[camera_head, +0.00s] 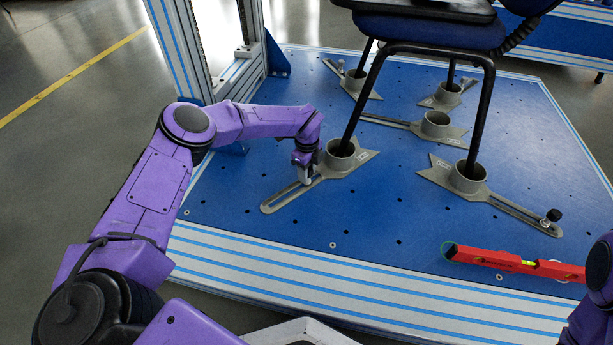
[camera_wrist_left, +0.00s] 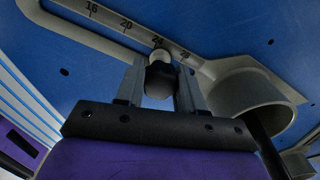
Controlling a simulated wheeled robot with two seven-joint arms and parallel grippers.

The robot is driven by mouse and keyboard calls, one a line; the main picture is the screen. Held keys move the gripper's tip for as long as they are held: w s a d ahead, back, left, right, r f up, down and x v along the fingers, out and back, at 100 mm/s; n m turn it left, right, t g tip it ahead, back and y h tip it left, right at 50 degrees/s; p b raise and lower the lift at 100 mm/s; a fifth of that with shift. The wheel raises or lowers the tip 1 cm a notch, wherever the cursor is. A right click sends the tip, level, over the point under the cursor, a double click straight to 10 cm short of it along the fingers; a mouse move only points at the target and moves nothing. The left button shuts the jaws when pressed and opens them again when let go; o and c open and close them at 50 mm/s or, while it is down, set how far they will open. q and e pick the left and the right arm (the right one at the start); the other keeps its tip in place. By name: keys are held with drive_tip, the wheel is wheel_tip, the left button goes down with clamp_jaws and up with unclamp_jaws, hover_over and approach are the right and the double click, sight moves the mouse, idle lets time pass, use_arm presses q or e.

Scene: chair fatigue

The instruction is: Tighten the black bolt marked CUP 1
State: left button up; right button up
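The front-left grey cup bracket (camera_head: 341,156) lies on the blue platform, with a chair leg in its cup and a long slotted arm; its small label is unreadable. My left gripper (camera_head: 306,180) points down at the slotted arm beside the cup. In the left wrist view a black bolt head (camera_wrist_left: 159,80) sits between the fingers of my left gripper (camera_wrist_left: 160,88), which appear shut on its sides. The bolt stands at the slot near the scale mark 24, beside the cup (camera_wrist_left: 245,92). In the head view the gripper hides the bolt. My right gripper is out of view.
Other cup brackets (camera_head: 468,178) hold chair legs; one has a black bolt (camera_head: 553,215) at its slot end. A red spirit level (camera_head: 510,262) lies at the front right. A metal frame post (camera_head: 180,45) stands behind my left arm. The front-middle platform (camera_head: 380,215) is clear.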

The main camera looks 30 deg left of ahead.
use_arm(q)
drive_tip(key=c, duration=0.4)
drive_tip(key=m, duration=0.4)
drive_tip(key=shift+m, duration=1.2)
drive_tip(key=m, duration=0.5)
drive_tip(key=shift+m, duration=0.4)
